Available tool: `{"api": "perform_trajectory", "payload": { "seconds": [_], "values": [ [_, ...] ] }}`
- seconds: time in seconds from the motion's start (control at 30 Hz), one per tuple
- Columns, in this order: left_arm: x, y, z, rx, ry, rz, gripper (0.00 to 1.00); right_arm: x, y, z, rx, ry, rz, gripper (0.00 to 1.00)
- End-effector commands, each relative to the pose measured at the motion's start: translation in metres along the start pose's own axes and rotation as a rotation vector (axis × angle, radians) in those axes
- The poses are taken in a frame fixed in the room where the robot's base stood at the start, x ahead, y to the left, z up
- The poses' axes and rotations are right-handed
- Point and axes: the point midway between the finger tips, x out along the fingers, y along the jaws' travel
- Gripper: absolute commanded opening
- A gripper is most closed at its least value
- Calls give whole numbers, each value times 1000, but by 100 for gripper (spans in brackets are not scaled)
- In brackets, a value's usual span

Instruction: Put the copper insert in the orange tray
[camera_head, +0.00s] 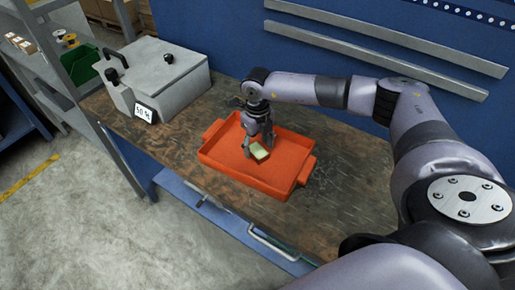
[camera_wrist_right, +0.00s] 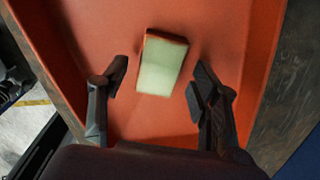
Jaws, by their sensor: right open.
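The orange tray (camera_head: 225,158) lies on the workbench, and its red-orange floor fills much of the right wrist view (camera_wrist_right: 100,25). The copper insert (camera_head: 260,151), a small block with a pale greenish face and copper-brown edges, is inside the tray's outline; it also shows in the right wrist view (camera_wrist_right: 161,66). My right gripper (camera_head: 258,146) points down over the tray. Its fingers are open (camera_wrist_right: 158,80), one on each side of the insert, with visible gaps. Whether the insert rests fully flat is hard to tell. My left gripper is not in view.
A grey lidded machine (camera_head: 165,82) with a small display (camera_head: 146,113) stands left of the tray. The bench top (camera_head: 345,190) is bare right of the tray. A blue wall with metal rails (camera_head: 385,45) rises behind. A metal handle (camera_head: 272,243) sits at the bench front.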

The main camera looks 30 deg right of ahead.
Motion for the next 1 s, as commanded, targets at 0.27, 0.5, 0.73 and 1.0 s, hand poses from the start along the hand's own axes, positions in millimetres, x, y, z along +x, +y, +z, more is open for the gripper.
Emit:
{"api": "perform_trajectory", "payload": {
  "seconds": [0.27, 0.5, 0.73, 1.0],
  "values": [
    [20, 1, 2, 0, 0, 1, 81, -58, 0, 1, -3, -5, 0, 57],
    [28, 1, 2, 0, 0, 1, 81, -96, 0, 0, -1, -2, 0, 57],
    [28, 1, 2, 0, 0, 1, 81, -105, 0, 0, -1, 0, 1, 57],
    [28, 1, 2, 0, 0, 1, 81, -105, 0, 0, -1, 0, 1, 57]
  ]
}}
